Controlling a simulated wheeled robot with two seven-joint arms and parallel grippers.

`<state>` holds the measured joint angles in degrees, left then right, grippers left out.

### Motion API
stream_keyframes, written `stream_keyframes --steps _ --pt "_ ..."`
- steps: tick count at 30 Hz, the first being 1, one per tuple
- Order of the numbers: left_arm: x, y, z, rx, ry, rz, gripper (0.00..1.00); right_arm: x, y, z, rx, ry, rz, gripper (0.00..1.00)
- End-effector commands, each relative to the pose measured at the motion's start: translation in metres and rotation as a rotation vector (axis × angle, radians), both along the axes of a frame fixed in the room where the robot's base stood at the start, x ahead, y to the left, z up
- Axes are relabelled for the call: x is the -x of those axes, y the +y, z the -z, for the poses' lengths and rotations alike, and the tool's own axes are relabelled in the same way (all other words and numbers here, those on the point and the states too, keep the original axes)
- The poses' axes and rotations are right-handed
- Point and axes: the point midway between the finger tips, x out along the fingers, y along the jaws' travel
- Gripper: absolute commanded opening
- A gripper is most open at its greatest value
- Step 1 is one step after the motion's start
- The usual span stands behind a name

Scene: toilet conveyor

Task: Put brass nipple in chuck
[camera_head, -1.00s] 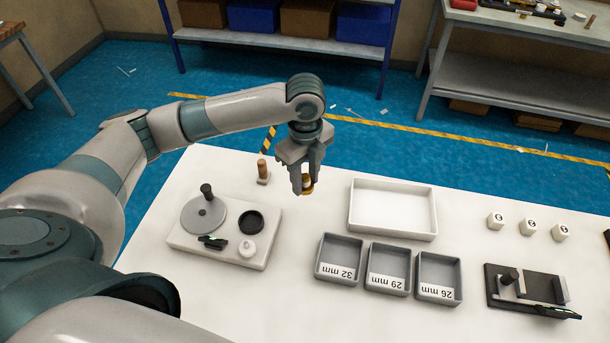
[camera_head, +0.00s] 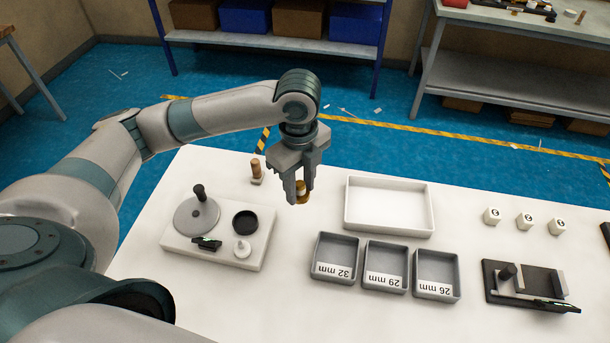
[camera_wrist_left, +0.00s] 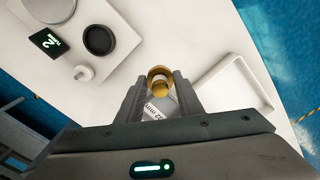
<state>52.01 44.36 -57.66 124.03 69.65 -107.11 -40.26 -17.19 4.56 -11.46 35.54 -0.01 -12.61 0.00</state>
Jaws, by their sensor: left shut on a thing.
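My left gripper (camera_head: 299,196) is shut on the brass nipple (camera_head: 301,190) and holds it above the white table, left of the empty white tray. In the left wrist view the nipple (camera_wrist_left: 160,80) is a gold, ring-like piece between the two fingertips (camera_wrist_left: 160,88), with a paler part inside it. To the left, a white fixture base (camera_head: 245,262) carries a grey disc (camera_head: 196,216) with a black knob, a round black cup (camera_head: 245,222), a small white knob-like piece (camera_head: 242,249) and a small display (camera_head: 207,243). I cannot tell for certain which part is the chuck. My right gripper is not in view.
A wooden-handled peg (camera_head: 256,170) stands behind the fixture. The white tray (camera_head: 388,231) and grey bins marked 32 mm (camera_head: 334,272), 29 mm (camera_head: 384,280) and 26 mm (camera_head: 434,290) lie to the right. White numbered blocks (camera_head: 525,220) and a black gauge (camera_head: 525,287) stand farther right.

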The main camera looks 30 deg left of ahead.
Motion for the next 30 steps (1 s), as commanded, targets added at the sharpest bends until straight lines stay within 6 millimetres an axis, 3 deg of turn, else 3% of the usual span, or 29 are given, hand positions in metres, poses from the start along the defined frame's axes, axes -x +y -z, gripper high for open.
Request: stream_keyframes --steps 14,20,30 --pt "0.0 -0.001 -0.001 0.001 -0.002 -0.066 0.09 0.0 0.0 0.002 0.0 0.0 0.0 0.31" --pt "0.002 -0.004 -0.003 0.003 -0.001 -0.237 0.09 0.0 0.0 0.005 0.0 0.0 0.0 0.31" --pt "0.007 -0.011 -0.009 0.007 -0.001 -0.687 0.09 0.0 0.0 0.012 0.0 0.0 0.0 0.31"
